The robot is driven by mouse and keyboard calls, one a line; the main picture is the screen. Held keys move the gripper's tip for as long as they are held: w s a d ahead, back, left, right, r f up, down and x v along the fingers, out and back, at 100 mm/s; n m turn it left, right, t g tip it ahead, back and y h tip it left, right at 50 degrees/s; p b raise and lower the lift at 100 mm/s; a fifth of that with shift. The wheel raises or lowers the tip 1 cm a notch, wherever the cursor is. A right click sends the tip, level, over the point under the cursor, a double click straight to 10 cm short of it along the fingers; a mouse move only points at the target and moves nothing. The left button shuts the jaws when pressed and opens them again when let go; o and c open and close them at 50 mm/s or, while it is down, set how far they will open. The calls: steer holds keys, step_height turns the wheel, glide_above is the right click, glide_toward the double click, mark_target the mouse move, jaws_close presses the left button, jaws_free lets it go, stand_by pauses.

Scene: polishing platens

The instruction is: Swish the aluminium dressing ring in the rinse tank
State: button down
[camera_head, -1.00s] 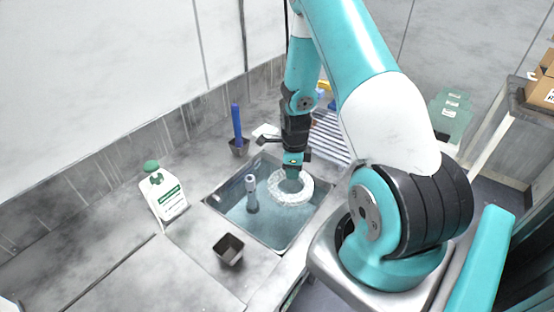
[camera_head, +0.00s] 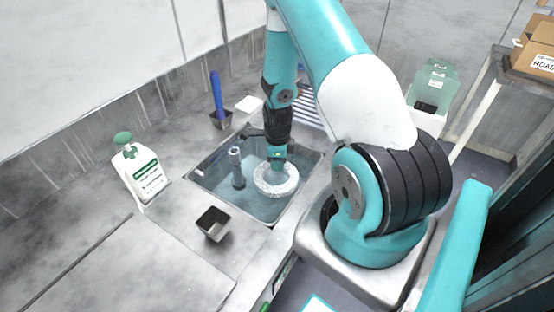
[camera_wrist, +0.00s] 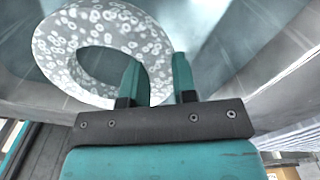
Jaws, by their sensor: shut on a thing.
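The dressing ring (camera_head: 289,186) is pale with a speckled, spotted surface. It is in the rinse tank (camera_head: 242,207), a sunken basin of bluish water, on the right side of it. How deep the ring sits in the water is unclear. My gripper (camera_head: 277,164) points down into the tank and is shut on the ring's far rim. In the wrist view, my gripper's teal fingers (camera_wrist: 158,72) straddle the wall of the ring (camera_wrist: 52,55). The finger tips are partly hidden in the head view.
A grey upright cylinder (camera_head: 237,168) stands in the tank, left of the ring. A small dark bin (camera_head: 213,224) is near the front edge. A white bottle with green cap (camera_head: 146,178) stands left. A blue-handled tool (camera_head: 217,95) stands in a dark holder behind.

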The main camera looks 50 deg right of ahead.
steer(key=shift+f+b, duration=2)
steer(key=shift+f, duration=1.1)
stand_by(0.6)
step_height(320, 180, up, 13)
steer(key=p, duration=0.9)
steer(key=shift+f, duration=0.2)
stand_by(1.2)
